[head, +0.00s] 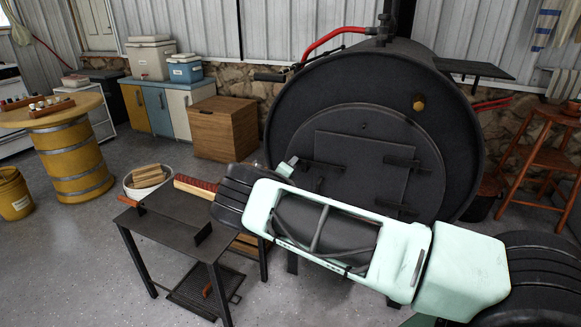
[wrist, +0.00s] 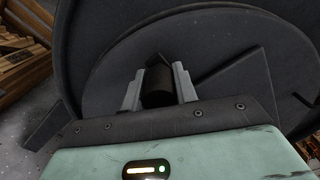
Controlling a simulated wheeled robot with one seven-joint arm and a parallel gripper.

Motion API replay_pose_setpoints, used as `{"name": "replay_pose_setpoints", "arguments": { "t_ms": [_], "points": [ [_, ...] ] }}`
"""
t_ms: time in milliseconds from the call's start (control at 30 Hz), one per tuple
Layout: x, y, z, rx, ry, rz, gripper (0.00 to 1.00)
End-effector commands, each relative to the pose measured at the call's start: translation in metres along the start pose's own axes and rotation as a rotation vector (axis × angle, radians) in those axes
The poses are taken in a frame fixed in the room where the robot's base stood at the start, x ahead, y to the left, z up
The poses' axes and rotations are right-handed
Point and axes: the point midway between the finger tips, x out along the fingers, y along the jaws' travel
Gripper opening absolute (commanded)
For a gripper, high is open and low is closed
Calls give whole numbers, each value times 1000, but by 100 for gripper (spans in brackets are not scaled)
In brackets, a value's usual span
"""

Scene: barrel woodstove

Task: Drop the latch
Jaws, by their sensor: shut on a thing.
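The black barrel stove (head: 460,130) stands at the centre right, with its rectangular door (head: 362,160) closed or nearly so; I cannot tell exactly. A dark bar, seemingly the latch (head: 322,166), crosses the door's left edge. My gripper (head: 290,166) is at the left side of the door, partly hidden by my arm. In the wrist view my gripper's pale fingers (wrist: 159,74) stand on both sides of a short dark cylinder (wrist: 157,88), which looks like the latch handle, and are shut on it. The round stove front lies behind it.
A wooden box (head: 224,130) stands left of the stove.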

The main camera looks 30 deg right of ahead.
Motion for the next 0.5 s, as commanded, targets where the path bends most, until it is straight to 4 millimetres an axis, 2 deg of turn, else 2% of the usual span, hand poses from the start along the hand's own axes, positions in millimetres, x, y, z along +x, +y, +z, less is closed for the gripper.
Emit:
{"name": "replay_pose_setpoints", "arguments": {
  "t_ms": [167,200,267,500],
  "points": [
    [-1,4,-2,-5,1,7,0],
    [-1,4,-2,-5,1,7,37],
    [-1,4,-3,-5,1,7,51],
    [-1,3,-2,-2,1,4,51]
  ]
}}
